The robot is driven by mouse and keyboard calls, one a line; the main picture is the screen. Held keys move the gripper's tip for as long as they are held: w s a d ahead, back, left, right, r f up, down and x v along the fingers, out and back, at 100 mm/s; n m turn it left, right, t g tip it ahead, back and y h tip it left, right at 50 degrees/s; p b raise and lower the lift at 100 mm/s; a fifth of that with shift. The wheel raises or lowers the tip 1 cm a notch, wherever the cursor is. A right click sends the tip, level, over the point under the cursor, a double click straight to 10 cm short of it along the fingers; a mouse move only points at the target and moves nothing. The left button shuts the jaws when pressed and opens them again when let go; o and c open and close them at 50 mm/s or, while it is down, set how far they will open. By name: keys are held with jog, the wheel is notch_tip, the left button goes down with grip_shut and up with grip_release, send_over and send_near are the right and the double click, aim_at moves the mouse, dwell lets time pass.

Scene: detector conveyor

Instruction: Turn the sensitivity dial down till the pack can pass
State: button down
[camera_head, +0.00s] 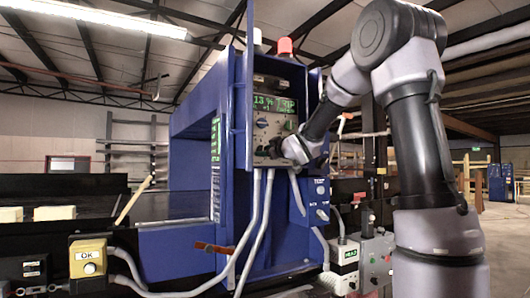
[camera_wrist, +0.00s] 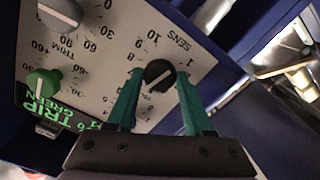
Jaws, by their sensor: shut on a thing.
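The black sensitivity dial (camera_wrist: 160,75) sits on the white control panel under the upside-down label SENS, with numbers around it. A pale pointer line crosses it at a slant; I cannot tell which end is the index. My gripper (camera_wrist: 160,92) has its teal fingers closed on either side of this dial. In the head view my gripper (camera_head: 272,151) is at the panel of the blue detector (camera_head: 197,115), and the dial is hidden. Tan packs (camera_head: 54,213) lie on the dark conveyor at the left.
A grey knob (camera_wrist: 61,13) and a green knob (camera_wrist: 43,82) are beside the dial. A lit green display (camera_head: 273,104) is above my gripper. A red beacon (camera_head: 285,46) tops the cabinet. Grey conduits (camera_head: 256,225) hang below the panel. A yellow OK box (camera_head: 88,257) stands front left.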

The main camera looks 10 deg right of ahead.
jog(key=shift+c, duration=1.4)
grip_release()
jog(key=v, duration=1.1)
